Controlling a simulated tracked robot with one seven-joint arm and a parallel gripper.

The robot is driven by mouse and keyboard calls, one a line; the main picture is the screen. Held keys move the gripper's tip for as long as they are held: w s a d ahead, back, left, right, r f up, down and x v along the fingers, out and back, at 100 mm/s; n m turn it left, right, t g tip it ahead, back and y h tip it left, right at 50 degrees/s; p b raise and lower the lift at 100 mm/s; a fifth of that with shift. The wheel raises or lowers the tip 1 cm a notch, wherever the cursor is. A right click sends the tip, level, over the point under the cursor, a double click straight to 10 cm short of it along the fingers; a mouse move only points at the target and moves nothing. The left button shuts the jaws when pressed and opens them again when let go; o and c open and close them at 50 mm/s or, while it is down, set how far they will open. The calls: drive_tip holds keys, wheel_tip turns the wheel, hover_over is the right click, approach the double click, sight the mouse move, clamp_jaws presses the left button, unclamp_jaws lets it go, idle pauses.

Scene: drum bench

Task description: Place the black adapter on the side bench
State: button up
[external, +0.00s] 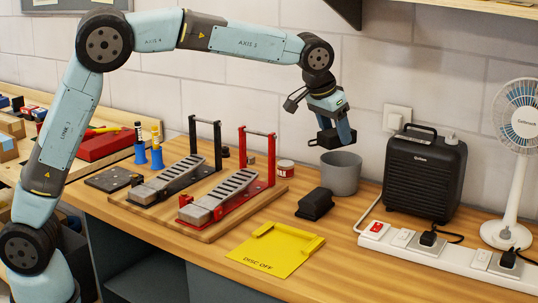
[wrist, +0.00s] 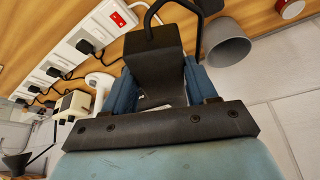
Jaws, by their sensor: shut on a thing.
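My gripper (external: 332,138) is raised in front of the wall, above the grey pot. In the wrist view its blue fingers (wrist: 165,85) are shut on a black blocky thing (wrist: 155,65), which appears to be the black adapter; the fingers and palm hide part of it. A dark curved loop shows at its far end. In the external view the held thing is small and dark, and its shape is hard to tell. A second wooden bench (external: 78,170), seemingly the side bench, stands at the left, partly behind my arm.
The grey pot (external: 341,174) stands below my gripper, with a black block (external: 315,204) in front. A black heater (external: 424,176), a power strip (external: 440,254) and a fan (external: 517,120) are at right. Two pedals with upright frames (external: 230,190) and a yellow tray (external: 275,252) occupy the bench.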

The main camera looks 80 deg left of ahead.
drive_tip(key=s+d+m+h, duration=0.1)
drive_tip(key=s+d+m, duration=0.15)
drive_tip(key=d, duration=1.05)
drive_tip(key=s+d+m+h, duration=0.1)
drive_tip(key=s+d+m, duration=0.15)
drive_tip(key=d, duration=1.05)
wheel_tip(320, 180, down, 11)
drive_tip(key=shift+t, duration=0.3)
drive_tip(key=w+d+f, duration=0.1)
drive_tip(key=w+f, duration=0.2)
drive_tip(key=w, duration=0.1)
drive_tip(key=w+f, duration=0.3)
drive_tip(key=w, duration=0.1)
drive_tip(key=w+d+f, duration=0.1)
drive_tip(key=w+f, duration=0.2)
drive_tip(key=w, duration=0.2)
drive_tip(key=shift+d+f, duration=0.25)
drive_tip(key=shift+d, duration=0.1)
drive_tip(key=shift+w+f, duration=0.2)
drive_tip(key=shift+f, duration=1.6)
drive_tip(key=o, duration=1.1)
drive_tip(key=shift+f, duration=0.1)
drive_tip(key=shift+o, duration=0.2)
